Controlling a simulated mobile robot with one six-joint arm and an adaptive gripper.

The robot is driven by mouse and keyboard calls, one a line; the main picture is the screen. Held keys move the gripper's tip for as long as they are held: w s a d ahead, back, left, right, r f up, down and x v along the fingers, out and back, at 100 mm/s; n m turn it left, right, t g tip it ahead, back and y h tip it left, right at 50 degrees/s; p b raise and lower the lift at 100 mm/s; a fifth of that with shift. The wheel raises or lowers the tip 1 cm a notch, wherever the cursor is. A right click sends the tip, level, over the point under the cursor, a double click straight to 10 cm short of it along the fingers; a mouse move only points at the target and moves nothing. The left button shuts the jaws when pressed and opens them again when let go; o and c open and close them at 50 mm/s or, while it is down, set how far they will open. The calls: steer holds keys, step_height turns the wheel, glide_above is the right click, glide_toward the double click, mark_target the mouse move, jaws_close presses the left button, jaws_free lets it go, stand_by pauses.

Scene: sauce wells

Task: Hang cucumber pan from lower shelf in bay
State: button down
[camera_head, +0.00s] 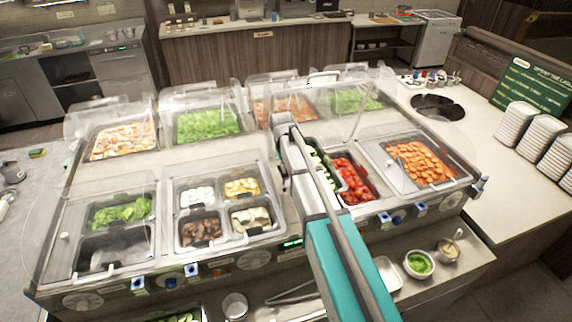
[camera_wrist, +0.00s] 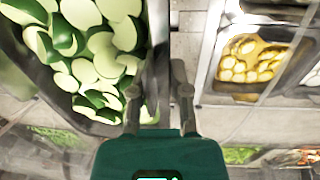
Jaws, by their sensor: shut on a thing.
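The dark cucumber pan (camera_wrist: 45,92), full of green and pale slices, fills the upper left of the wrist view. In the head view the cucumber pan (camera_head: 333,170) shows partly behind my arm, just left of the tomato pan (camera_head: 375,189). My gripper (camera_wrist: 158,72) is shut on the pan's right-hand side wall in the wrist view. In the head view my arm hides the fingers and much of the pan. The pan is at the bay opening; I cannot tell whether its rim rests on the bay's edges.
A carrot pan (camera_head: 452,166) lies right of the tomatoes. Left of my arm is a bay of small pans with eggs and mushrooms (camera_head: 262,222). Clear sneeze guards (camera_head: 190,95) stand around the bays. Bowls (camera_head: 419,264) and another cucumber container (camera_head: 180,318) are on the lower shelf.

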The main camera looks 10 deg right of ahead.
stand_by(0.5)
steer(key=shift+f, duration=0.15)
steer(key=shift+f+b, duration=0.3)
steer(key=shift+b, duration=0.2)
steer(key=shift+f+b, duration=4.7)
steer(key=shift+f, duration=0.1)
steer(key=shift+s+a+f+b, duration=0.1)
steer(key=shift+s+f+b, duration=0.2)
steer(key=shift+b, duration=0.2)
steer(key=shift+w+f, duration=0.1)
steer(key=shift+f, duration=0.05)
